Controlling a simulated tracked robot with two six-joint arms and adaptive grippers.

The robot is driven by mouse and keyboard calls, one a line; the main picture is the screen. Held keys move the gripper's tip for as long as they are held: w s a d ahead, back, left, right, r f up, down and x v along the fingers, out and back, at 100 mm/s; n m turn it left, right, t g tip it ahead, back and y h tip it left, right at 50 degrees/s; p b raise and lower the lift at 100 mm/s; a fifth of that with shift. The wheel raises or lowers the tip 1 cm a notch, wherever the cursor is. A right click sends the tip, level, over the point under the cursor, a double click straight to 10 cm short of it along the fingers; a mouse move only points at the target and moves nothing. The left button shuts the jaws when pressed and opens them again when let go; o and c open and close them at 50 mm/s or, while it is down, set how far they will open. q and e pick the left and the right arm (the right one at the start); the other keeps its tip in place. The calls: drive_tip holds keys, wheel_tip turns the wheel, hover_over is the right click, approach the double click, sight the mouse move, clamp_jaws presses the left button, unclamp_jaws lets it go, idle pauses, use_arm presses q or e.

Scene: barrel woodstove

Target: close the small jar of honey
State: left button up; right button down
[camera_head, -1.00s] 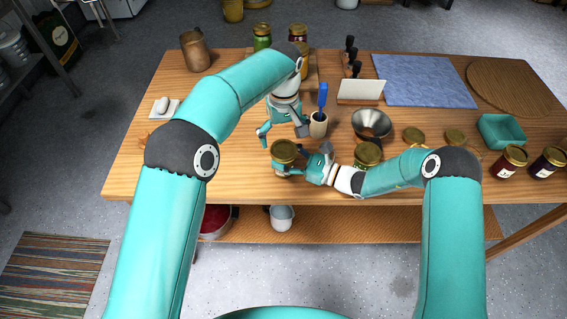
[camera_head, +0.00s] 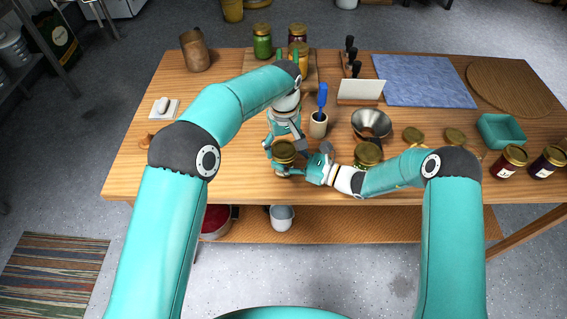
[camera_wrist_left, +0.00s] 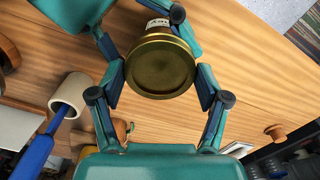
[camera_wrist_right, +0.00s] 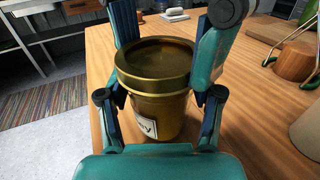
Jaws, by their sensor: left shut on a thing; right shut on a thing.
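The small honey jar (camera_wrist_right: 160,112) stands upright at the table's front edge, with part of a label showing. Its gold lid (camera_wrist_left: 160,66) is on top of it; it also shows in the head view (camera_head: 284,149). I cannot tell whether the lid is screwed tight. My right gripper (camera_wrist_right: 163,105) is shut on the jar body from the side. My left gripper (camera_wrist_left: 160,80) points down from above, its fingers shut on the lid's rim from both sides.
Another gold-lidded jar (camera_head: 367,154) stands right of my right gripper. A metal funnel (camera_head: 371,124), a cup with a blue-handled tool (camera_head: 318,124) and two loose lids (camera_head: 413,135) lie behind. Dark jars (camera_head: 511,160) and a teal tray (camera_head: 502,131) are at the right.

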use_arm(q)
drive_tip(key=shift+c, duration=0.7)
drive_tip(key=m, duration=0.8)
drive_tip(key=o, duration=1.3)
drive_tip(key=shift+c, duration=0.2)
wheel_tip(320, 180, up, 12)
drive_tip(key=shift+w+f, duration=0.1)
